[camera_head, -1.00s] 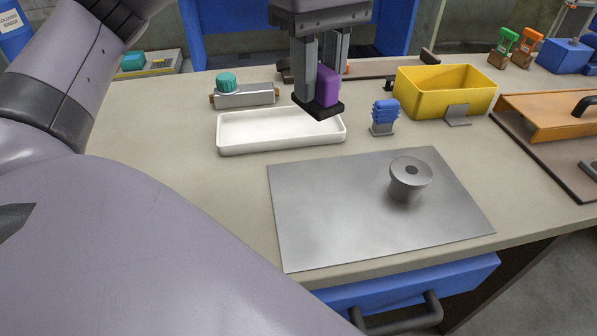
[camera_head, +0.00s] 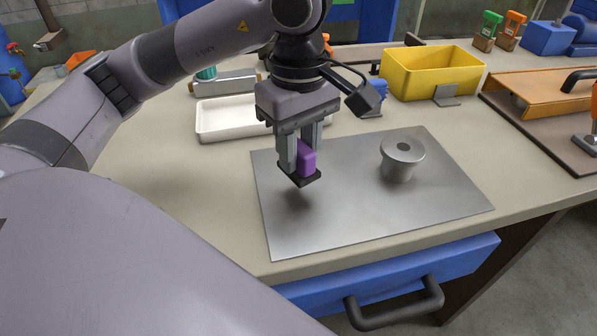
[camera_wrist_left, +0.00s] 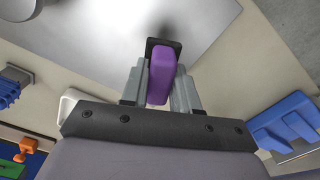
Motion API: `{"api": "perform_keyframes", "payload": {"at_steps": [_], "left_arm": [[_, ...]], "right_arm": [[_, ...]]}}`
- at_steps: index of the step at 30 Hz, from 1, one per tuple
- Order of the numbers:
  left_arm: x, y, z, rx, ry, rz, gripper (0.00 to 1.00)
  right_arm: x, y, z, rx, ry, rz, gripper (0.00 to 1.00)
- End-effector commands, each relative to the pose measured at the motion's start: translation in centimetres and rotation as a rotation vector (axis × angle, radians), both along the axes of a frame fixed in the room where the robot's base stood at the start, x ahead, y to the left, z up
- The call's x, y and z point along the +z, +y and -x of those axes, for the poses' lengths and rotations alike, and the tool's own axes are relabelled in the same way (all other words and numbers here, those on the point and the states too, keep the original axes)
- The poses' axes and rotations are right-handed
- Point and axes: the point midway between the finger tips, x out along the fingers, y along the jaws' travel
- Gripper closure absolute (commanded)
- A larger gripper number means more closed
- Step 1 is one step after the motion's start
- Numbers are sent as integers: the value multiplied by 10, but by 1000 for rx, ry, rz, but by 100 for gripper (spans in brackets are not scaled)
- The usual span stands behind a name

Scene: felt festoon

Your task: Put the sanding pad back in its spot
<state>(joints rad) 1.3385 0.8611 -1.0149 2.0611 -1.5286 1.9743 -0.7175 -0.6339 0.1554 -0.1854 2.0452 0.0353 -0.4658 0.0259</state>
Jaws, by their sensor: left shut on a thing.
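The sanding pad (camera_head: 307,159) has a purple grip block on a flat black base. My left gripper (camera_head: 298,160) is shut on the purple block and holds the pad base down, above the left part of a grey metal sheet (camera_head: 350,218). A dark shadow lies on the sheet below it. In the left wrist view the purple pad (camera_wrist_left: 163,74) sits between the two fingers, its black base at the far end. A white tray (camera_head: 224,136) stands behind, partly hidden by my gripper. My right gripper is not in view.
A grey flanged part (camera_head: 398,170) stands on the sheet, right of the pad. Behind are a yellow bin (camera_head: 424,87), a blue ribbed piece (camera_head: 378,88) mostly hidden by my wrist, and a teal-knobbed metal block (camera_head: 225,84). The sheet's front part is clear.

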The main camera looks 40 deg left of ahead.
Motion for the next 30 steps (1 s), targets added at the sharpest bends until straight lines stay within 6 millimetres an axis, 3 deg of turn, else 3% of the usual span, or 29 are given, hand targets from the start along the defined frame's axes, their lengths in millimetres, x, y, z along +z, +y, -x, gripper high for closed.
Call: {"api": "perform_keyframes", "payload": {"at_steps": [10,22,23,24,25,30], "left_arm": [[-42,1,1,0,3,-2,95],[-48,0,0,0,0,0,95],[-47,0,0,0,0,-1,64],[-46,0,0,0,0,-1,51],[-46,0,0,0,0,-1,45],[-46,0,0,0,0,0,45]], "right_arm": [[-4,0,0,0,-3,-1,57],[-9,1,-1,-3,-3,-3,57],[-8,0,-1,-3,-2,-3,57],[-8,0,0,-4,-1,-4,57],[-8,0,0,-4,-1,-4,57],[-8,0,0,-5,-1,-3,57]]}}
